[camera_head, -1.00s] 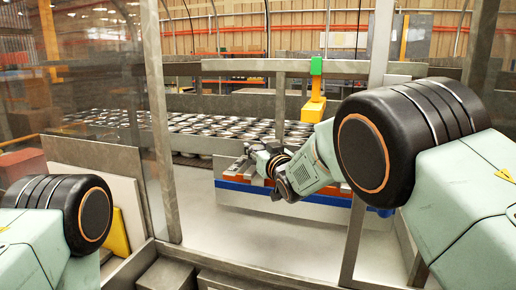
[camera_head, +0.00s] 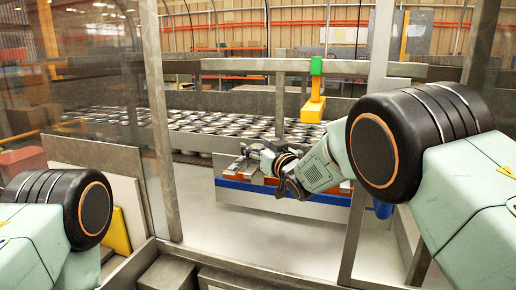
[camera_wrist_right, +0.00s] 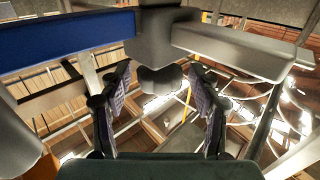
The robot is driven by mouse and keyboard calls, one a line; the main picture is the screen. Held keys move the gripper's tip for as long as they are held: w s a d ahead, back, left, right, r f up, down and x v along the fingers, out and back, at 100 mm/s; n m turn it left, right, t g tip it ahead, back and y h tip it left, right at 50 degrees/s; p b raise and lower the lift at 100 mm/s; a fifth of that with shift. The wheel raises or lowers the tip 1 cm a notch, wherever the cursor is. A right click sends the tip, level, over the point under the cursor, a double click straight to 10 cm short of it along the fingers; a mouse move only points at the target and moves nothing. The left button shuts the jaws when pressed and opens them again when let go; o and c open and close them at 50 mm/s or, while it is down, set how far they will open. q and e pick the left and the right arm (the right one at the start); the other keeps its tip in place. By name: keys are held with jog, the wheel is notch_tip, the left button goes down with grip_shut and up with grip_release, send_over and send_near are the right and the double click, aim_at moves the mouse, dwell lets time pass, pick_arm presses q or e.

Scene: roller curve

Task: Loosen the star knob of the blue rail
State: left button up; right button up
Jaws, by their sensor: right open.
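The blue rail (camera_head: 240,186) runs along the front of the bench beyond the frame opening; it also shows at upper left in the right wrist view (camera_wrist_right: 60,36). In that view a dark lobed star knob (camera_wrist_right: 160,80) sits under a grey block (camera_wrist_right: 165,38). My right gripper (camera_head: 264,160) is at the rail in the head view. In the wrist view its two fingers stand apart on either side of the knob, with visible gaps, so the gripper (camera_wrist_right: 159,88) is open. The knob is hidden in the head view. My left gripper is out of view.
Metal posts (camera_head: 162,120) frame the opening around my right arm. A roller bed (camera_head: 225,122) lies behind the rail. Grey floor (camera_head: 250,235) is clear below it.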

aim_at(258, 146)
notch_tip(258, 146, up, 10)
jog(key=shift+f, duration=0.1)
dwell(0.6)
